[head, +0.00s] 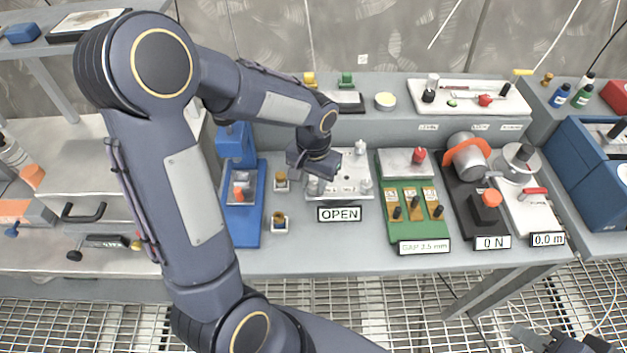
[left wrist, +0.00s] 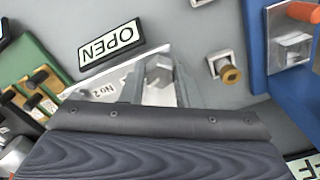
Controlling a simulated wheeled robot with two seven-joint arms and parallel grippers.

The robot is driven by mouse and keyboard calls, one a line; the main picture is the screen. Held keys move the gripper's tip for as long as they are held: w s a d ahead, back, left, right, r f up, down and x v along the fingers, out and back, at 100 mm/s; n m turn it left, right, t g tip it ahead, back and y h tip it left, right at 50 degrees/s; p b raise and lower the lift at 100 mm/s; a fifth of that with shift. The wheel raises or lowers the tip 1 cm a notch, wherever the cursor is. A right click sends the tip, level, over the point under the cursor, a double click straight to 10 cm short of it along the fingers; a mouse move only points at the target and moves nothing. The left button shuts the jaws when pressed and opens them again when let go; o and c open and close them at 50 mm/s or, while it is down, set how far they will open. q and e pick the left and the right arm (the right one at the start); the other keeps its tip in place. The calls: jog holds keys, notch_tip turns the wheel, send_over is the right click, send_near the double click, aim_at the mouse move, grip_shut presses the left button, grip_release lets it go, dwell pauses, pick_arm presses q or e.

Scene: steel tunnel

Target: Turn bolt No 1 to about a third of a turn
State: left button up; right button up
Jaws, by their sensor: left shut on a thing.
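A pale steel plate (head: 345,180) with several upright bolts stands on the bench behind the OPEN sign (head: 339,214). My left gripper (head: 314,176) reaches down at the plate's left side. In the left wrist view, my left gripper (left wrist: 160,82) is shut on a silver bolt head (left wrist: 159,69) standing between its fingers. A "No 2" label (left wrist: 106,89) shows on the plate beside it; the held bolt's own number is not readable. Other bolts show at the back right (head: 360,147) and front right (head: 366,186). My right gripper (head: 565,340) shows only partly at the bottom right; its jaws are unclear.
A blue fixture (head: 248,205) and small brass-knobbed blocks (head: 279,222) stand left of the plate. A green gauge board (head: 405,228) stands close on its right, then a dark fixture reading 0 N (head: 467,210). A raised shelf (head: 385,125) runs behind.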

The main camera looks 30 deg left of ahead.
aim_at(313, 184)
pick_arm(q)
jog(key=m, duration=0.4)
jog(key=shift+m, duration=0.3)
jog(key=m, duration=0.4)
jog(key=shift+m+p, duration=0.35)
jog(key=shift+m, duration=0.05)
jog(key=o, duration=1)
notch_tip(313, 184, up, 8)
jog(key=shift+f, duration=0.1)
